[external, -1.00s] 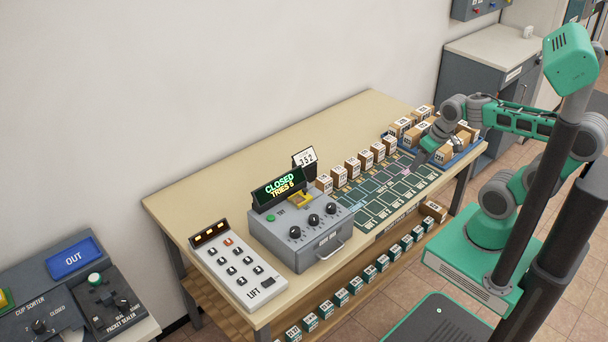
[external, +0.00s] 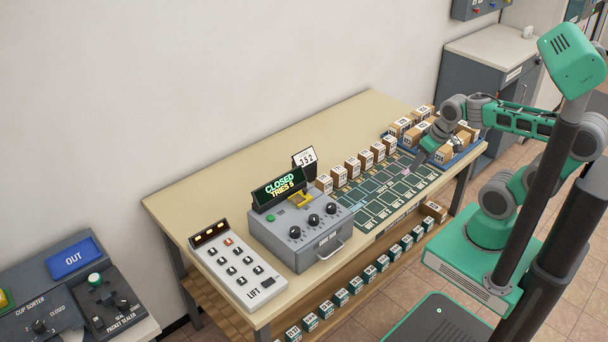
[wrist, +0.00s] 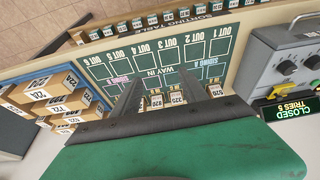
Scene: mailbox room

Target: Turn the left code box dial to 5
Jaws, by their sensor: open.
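The code box (external: 300,232) is a grey box on the table with three black dials in a row. Its left dial (external: 295,232) is at the near left; its setting is too small to read. Its screen (external: 279,187) reads "CLOSED TRIES 5". In the wrist view the code box (wrist: 268,50) is at the right edge, with only part of its dials showing. My gripper (external: 418,166) is above the far right end of the table, well away from the code box. In the wrist view my gripper (wrist: 172,88) has its two fingers apart with nothing gripped between them.
A keypad labelled LIFT (external: 237,265) stands left of the code box. A card reading 352 (external: 304,157) stands behind it. Several parcels (external: 351,167) line the green sorting mat (external: 372,208). A blue tray (external: 466,157) of parcels is near my gripper. The table's back strip is clear.

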